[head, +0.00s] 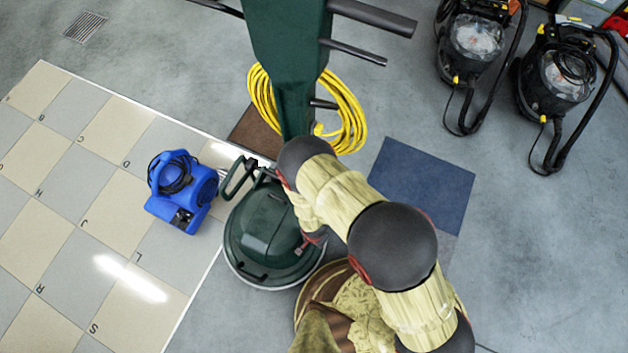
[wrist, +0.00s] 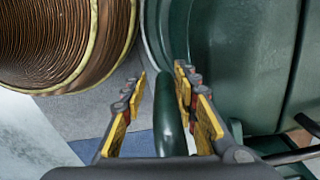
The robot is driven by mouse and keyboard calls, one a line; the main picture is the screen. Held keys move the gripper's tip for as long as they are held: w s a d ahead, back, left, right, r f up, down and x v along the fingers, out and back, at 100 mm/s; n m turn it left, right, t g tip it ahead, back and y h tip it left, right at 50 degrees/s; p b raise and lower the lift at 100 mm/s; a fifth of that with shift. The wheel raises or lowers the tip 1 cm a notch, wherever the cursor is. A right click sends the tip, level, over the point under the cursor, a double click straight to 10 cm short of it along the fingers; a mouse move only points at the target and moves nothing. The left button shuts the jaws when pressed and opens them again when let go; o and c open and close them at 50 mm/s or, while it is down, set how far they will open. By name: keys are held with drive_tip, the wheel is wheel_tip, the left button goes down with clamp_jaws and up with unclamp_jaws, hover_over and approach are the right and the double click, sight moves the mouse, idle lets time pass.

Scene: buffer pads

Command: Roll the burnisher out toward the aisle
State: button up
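The burnisher is a dark green machine with a round base (head: 268,235) and a thick upright column (head: 288,60) bearing dark bars at its top. A green loop handle (head: 234,178) stands on the left of its base. My gripper (head: 262,164) is beside this handle, mostly hidden behind my arm in the head view. In the wrist view, my gripper (wrist: 161,85) has its yellow-padded fingers apart, with a green bar (wrist: 168,115) between them. A gap shows on the bar's left; the right finger is closer, and contact cannot be told. The green body (wrist: 245,60) fills the right.
A blue blower (head: 184,195) sits left on the tiled floor panel (head: 80,180). A yellow cord (head: 345,105) hangs on the column. Two black vacuums (head: 470,45) (head: 560,75) stand upper right. A blue mat (head: 425,185) lies right; a ribbed brown round container (wrist: 60,40) is close by.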

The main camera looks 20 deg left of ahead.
drive_tip(key=shift+o, duration=0.6)
drive_tip(key=shift+w+a+r, duration=0.1)
drive_tip(key=shift+w+a, duration=0.05)
drive_tip(key=shift+a, duration=0.05)
drive_tip(key=shift+r, duration=0.1)
drive_tip(key=shift+r, duration=0.3)
wheel_tip(320, 180, up, 11)
drive_tip(key=shift+r, duration=0.1)
